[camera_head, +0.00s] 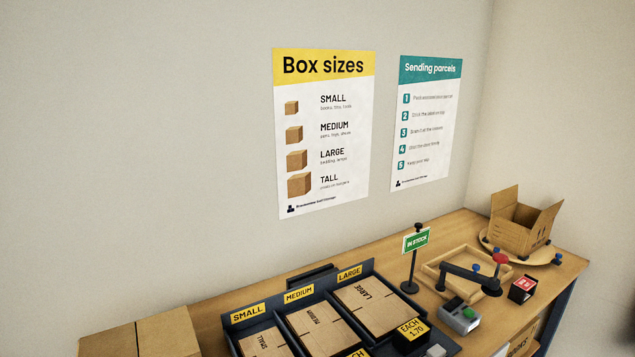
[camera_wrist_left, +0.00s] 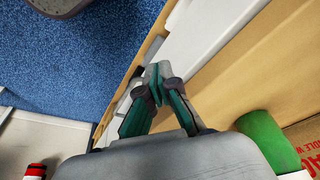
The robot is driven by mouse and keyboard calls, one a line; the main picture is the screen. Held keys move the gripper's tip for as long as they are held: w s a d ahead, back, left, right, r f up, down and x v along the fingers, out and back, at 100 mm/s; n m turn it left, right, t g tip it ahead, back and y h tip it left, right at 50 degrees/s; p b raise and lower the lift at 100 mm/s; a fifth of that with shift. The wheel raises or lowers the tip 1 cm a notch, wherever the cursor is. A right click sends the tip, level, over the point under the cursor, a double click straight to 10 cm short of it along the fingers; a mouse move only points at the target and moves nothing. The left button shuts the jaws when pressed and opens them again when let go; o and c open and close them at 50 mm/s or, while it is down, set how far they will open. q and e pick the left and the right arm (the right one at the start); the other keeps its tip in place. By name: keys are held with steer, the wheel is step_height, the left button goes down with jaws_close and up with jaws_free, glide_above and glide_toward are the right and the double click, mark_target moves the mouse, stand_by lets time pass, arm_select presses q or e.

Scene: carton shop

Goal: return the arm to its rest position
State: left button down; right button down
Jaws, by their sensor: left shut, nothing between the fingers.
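My left gripper (camera_wrist_left: 157,75) shows in the left wrist view, its two green-and-grey fingers closed together at the tips with nothing between them. It is over or near a wooden edge (camera_wrist_left: 142,52) and a white surface (camera_wrist_left: 215,28); I cannot tell the exact gap. Neither gripper and no arm shows in the head view. My right gripper is not in view.
In the head view, a wooden counter (camera_head: 455,225) holds a rack of flat cartons (camera_head: 372,303), an in-stock sign (camera_head: 416,241) and an open carton (camera_head: 520,220). In the left wrist view, a green cylinder (camera_wrist_left: 266,138) is close on the right; blue carpet (camera_wrist_left: 70,75) lies left.

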arm_select(q)
step_height(320, 180, down, 13)
steer(key=s, duration=0.3)
steer(key=s+a+f+g, duration=0.2)
steer(key=s+a+f, duration=0.1)
steer(key=s+f, duration=1.3)
steer(key=shift+s+a+f, duration=0.15)
steer(key=shift+s+f, duration=0.15)
steer(key=shift+f, duration=0.45)
